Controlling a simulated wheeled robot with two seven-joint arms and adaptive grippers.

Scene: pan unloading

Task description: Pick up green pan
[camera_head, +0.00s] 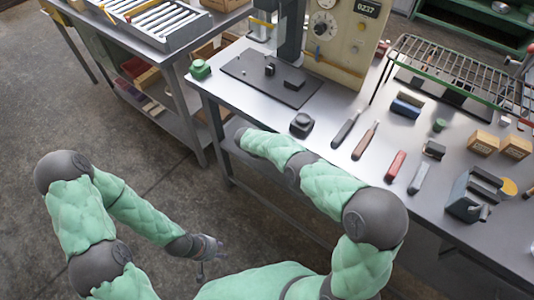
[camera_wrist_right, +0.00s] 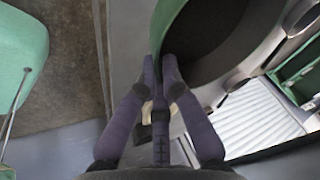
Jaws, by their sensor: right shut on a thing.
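The green pan (camera_wrist_right: 165,25) shows in the right wrist view as a green rim and wall around a dark inside. My right gripper (camera_wrist_right: 160,75) has its dark fingers close together, one on each side of the pan's edge, and is shut on it. In the head view, the right forearm reaches to the workbench's front edge, where the right gripper and the pan are hidden. My left gripper (camera_head: 210,248) is low over the floor, away from the workbench. Its fingers are too small to tell whether they are open.
The grey workbench (camera_head: 335,180) carries a press machine (camera_head: 340,40), a wire rack (camera_head: 450,70), several hand tools and small blocks. A second table (camera_head: 190,45) with a roller tray stands at the upper left. Concrete floor (camera_head: 60,110) lies open at left.

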